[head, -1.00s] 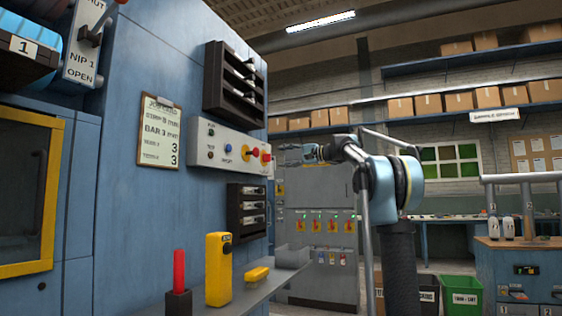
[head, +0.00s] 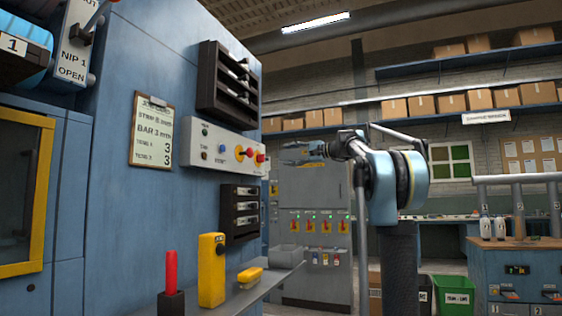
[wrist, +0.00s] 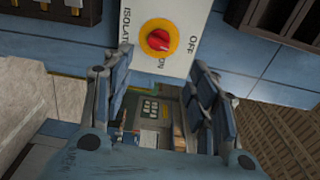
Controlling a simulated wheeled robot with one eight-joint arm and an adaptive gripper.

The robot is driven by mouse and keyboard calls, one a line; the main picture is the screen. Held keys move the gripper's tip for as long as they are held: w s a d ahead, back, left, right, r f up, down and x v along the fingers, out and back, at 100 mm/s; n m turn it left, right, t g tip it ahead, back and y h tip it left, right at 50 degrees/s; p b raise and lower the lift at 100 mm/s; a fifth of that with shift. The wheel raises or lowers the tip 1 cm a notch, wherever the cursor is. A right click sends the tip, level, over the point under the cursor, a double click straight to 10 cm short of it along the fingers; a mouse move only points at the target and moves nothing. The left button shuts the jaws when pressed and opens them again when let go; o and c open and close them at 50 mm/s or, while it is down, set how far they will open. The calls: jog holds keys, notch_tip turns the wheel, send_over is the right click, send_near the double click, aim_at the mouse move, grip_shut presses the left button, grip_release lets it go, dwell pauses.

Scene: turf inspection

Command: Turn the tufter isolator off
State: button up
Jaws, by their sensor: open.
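The isolator is a red rotary knob on a yellow disc (wrist: 158,40), on a pale plate lettered ISOLATOR, OFF and ON in the wrist view. The knob's pointing direction is too small to read surely. In the head view it appears to be the red knob (head: 260,158) at the right end of the control panel (head: 215,148) on the blue machine. My gripper (head: 285,154) is just right of that panel, pointing left. In the wrist view my gripper (wrist: 150,76) is open and empty. Its fingers lie below the knob, one to each side, apart from it.
Dark slotted racks sit above (head: 228,84) and below (head: 240,213) the panel. A shelf (head: 262,290) juts out beneath, bearing a yellow box (head: 211,268) and a red stick (head: 171,272). A grey cabinet (head: 310,190) with several red-and-yellow switches stands behind my gripper.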

jog(key=s+r+m+t+h, duration=0.1)
jog(key=s+m+t+h, duration=0.2)
jog(key=s+m, duration=0.15)
jog(key=m+t, duration=0.1)
send_near(262, 158)
jog(key=x, duration=0.8)
jog(key=shift+w+h, duration=0.4)
jog(key=shift+w, duration=0.1)
jog(key=shift+c, duration=0.3)
jog(key=c, duration=1)
